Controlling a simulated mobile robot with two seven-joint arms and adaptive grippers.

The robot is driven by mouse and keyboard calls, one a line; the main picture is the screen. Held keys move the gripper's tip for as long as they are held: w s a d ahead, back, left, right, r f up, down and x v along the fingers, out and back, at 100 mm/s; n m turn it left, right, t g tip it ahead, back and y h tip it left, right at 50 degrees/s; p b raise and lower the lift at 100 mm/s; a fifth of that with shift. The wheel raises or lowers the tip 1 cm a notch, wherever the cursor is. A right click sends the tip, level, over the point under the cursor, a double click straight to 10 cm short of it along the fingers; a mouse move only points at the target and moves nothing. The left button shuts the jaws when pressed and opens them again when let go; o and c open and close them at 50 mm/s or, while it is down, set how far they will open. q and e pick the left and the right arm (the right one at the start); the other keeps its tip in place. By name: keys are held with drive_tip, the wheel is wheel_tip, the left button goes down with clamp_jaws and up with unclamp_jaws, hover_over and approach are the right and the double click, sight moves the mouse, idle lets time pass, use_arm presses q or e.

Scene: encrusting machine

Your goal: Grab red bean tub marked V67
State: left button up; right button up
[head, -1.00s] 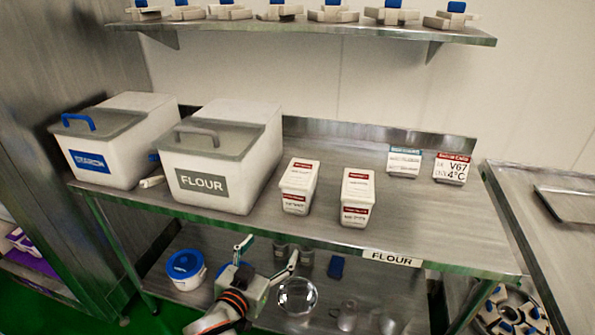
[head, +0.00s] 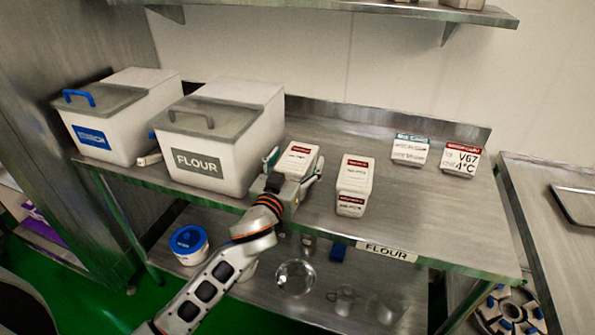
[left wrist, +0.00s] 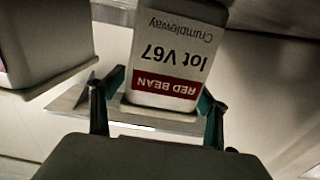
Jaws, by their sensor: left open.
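The red bean tub (head: 301,156) is white with a red-topped label, the left of two such tubs on the steel table (head: 420,215). In the left wrist view the tub (left wrist: 178,55) appears upside down and its label reads "RED BEAN", "lot V67". My left gripper (head: 293,170) is at this tub, open, with one finger on each side. In the left wrist view the gripper (left wrist: 155,112) shows its fingers flanking the label end; whether they touch is unclear. The gripper partly hides the tub's front in the head view. My right gripper is not in view.
A second red-labelled tub (head: 354,185) stands close on the right. A flour bin (head: 217,140) stands close on the left, with a blue-labelled bin (head: 108,115) beyond. Two sign cards, one (head: 461,159) reading "V67 4°C", stand at the back right. The upper shelf (head: 330,8) hangs above.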

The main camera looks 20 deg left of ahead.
use_arm(q)
drive_tip(key=shift+w, duration=0.4)
drive_tip(key=c, duration=1.9)
drive_tip(key=shift+r, duration=0.2)
drive_tip(key=shift+c, duration=0.4)
